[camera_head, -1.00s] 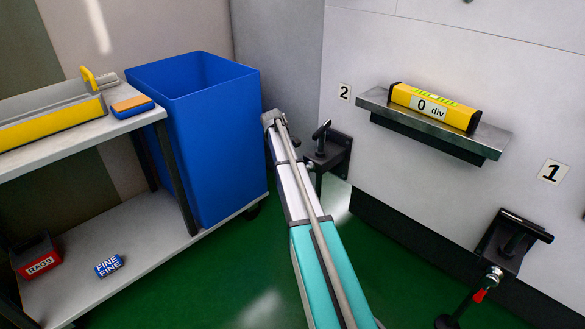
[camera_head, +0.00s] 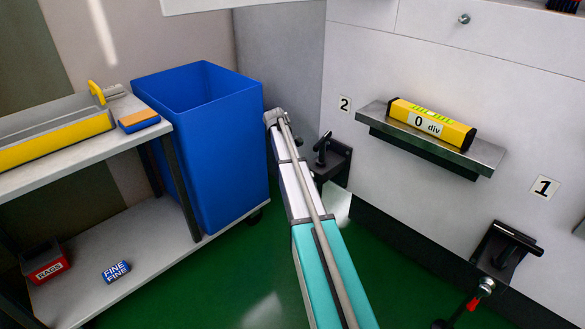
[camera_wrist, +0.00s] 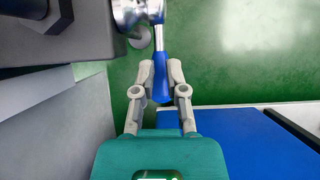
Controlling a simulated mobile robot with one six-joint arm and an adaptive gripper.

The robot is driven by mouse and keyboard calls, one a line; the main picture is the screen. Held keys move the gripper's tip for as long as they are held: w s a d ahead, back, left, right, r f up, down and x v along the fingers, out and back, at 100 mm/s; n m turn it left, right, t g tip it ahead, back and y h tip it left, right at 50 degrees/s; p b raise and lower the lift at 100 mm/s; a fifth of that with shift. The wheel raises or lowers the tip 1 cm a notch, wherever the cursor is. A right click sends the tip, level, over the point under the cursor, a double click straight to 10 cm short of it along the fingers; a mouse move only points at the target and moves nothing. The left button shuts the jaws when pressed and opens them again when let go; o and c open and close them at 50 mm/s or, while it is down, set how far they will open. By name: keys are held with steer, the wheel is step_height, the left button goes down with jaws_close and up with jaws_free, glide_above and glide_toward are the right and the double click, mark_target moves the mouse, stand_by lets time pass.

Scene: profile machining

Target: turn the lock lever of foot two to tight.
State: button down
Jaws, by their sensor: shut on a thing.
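In the wrist view, my gripper (camera_wrist: 160,80) is shut on the blue grip of the lock lever (camera_wrist: 161,63). The lever's bright metal rod runs up from the grip to a shiny metal hub (camera_wrist: 130,12). In the head view, foot two (camera_head: 333,163) is a black bracket on the machine's pale wall, below the "2" label (camera_head: 345,104). My arm reaches in front of it. My gripper and the lever are hidden in that view.
A blue bin (camera_head: 205,150) stands just left of my arm, close to foot two. A yellow level reading "0 div" (camera_head: 430,124) lies on a metal ledge (camera_head: 480,158) to the right. Foot one (camera_head: 503,252) is at lower right. A trolley (camera_head: 140,258) stands at left.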

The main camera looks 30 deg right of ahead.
steer(key=shift+s+r+p, duration=0.15)
steer(key=shift+r+p, duration=0.2)
steer(key=shift+r, duration=0.35)
steer(key=shift+s+d+r+t+y+p, duration=0.1)
steer(key=shift+s+r+t+y+p, duration=0.2)
steer(key=shift+t+p, duration=0.55)
steer(key=shift+r+t+p, duration=0.65)
steer(key=shift+r+p, duration=0.1)
steer(key=shift+p, duration=0.35)
step_height(320, 180, up, 6)
steer(key=t+y+p, duration=0.2)
steer(key=t+p, duration=0.3)
steer(key=p, duration=0.1)
steer(key=shift+w+r+t, duration=0.25)
steer(key=shift+t, duration=0.05)
steer(key=shift+f, duration=0.2)
